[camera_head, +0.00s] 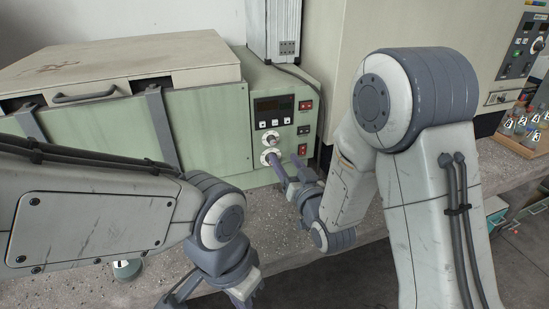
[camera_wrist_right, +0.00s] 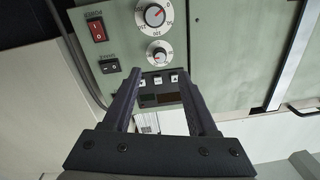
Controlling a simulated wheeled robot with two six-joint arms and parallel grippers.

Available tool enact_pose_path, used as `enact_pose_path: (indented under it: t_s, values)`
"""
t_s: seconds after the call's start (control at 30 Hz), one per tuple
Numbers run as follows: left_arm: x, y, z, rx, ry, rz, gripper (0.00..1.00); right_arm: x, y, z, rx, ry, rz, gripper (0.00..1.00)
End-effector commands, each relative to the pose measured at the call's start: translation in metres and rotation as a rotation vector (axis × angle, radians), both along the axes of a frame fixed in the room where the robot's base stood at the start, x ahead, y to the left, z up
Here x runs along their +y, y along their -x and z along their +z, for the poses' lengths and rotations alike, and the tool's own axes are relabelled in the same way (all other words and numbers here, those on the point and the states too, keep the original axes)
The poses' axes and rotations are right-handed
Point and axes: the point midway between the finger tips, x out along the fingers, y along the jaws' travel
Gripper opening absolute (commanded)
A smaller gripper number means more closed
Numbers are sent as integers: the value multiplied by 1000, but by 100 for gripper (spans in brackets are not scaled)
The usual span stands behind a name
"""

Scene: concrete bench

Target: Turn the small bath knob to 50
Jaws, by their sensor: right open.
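My right gripper (camera_wrist_right: 160,75) is open and empty in front of the panel. In the wrist view the small knob shows in line with the gap between its fingertips; contact is not visible. My left gripper (camera_head: 243,288) is low at the front; its jaw opening is unclear.
The lidded green bath (camera_head: 100,110) stands left. A cream cabinet (camera_head: 335,40) stands behind on the right.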

Motion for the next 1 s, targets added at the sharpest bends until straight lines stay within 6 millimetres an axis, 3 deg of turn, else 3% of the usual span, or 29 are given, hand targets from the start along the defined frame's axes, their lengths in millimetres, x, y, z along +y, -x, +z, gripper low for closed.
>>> enact_pose_path:
  t_s: [0.2,0.4,0.8,0.83,0.97,1.0]
  values:
    - [0,0,12,-1,1,0,0,16,-43,2,-1,0,0,59]
    - [0,0,15,0,0,0,0,24,-67,1,-1,0,0,59]
    - [0,0,16,0,0,0,0,27,-74,0,0,0,0,59]
    - [0,0,15,0,0,0,0,27,-74,0,0,0,0,51]
    - [0,0,16,0,0,0,0,27,-74,0,0,0,0,1]
    - [0,0,16,0,0,0,0,27,-74,0,0,0,0,0]
